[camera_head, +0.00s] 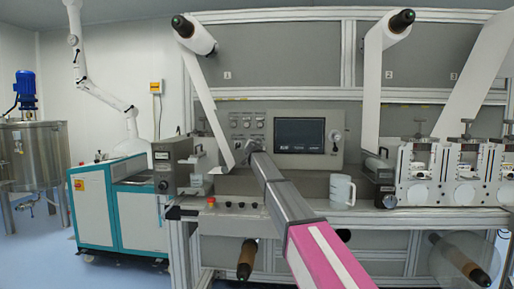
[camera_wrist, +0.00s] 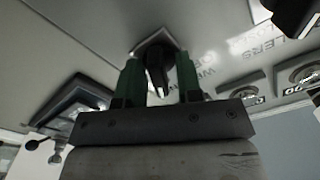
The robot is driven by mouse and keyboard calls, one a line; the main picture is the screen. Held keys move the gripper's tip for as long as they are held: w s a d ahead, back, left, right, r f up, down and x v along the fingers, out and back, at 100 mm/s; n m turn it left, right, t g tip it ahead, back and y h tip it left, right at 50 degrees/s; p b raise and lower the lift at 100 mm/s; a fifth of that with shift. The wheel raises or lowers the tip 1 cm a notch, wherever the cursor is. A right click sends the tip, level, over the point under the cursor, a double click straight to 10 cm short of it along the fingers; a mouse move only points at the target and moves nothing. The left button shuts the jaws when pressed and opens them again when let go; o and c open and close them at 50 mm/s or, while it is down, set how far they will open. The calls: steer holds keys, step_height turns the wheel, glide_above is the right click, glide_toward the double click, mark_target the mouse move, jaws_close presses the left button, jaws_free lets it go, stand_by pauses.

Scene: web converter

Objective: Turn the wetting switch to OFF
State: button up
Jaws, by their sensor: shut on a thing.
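The wetting switch (camera_wrist: 155,49) is a dark knob on the grey control panel (camera_head: 239,121). In the wrist view it stands between the green fingers of my gripper (camera_wrist: 158,78), which is shut on it. A label starting with "W" is partly readable beside it, with letters like "OF" below. The knob's exact pointing direction cannot be told. In the head view my arm reaches up to the lower left of the panel, and my gripper (camera_head: 247,150) hides the switch there.
Other knobs sit nearby on the panel, one (camera_wrist: 305,73) at the right of the wrist view, close to a "ROLLERS" label. A screen (camera_head: 299,135) is right of my gripper. A white web strip (camera_head: 207,105) hangs to the left. A white mug (camera_head: 342,190) stands on the ledge.

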steer(key=n, duration=0.5)
steer(key=shift+a, duration=0.1)
steer(key=n, duration=0.6)
steer(key=shift+a, duration=0.15)
steer(key=shift+n, duration=0.3)
steer(key=o, duration=0.6)
steer(key=shift+c, duration=0.2)
steer(key=shift+s, duration=0.15)
steer(key=s, duration=1)
steer(key=shift+s+a, duration=0.15)
steer(key=shift+s, duration=0.15)
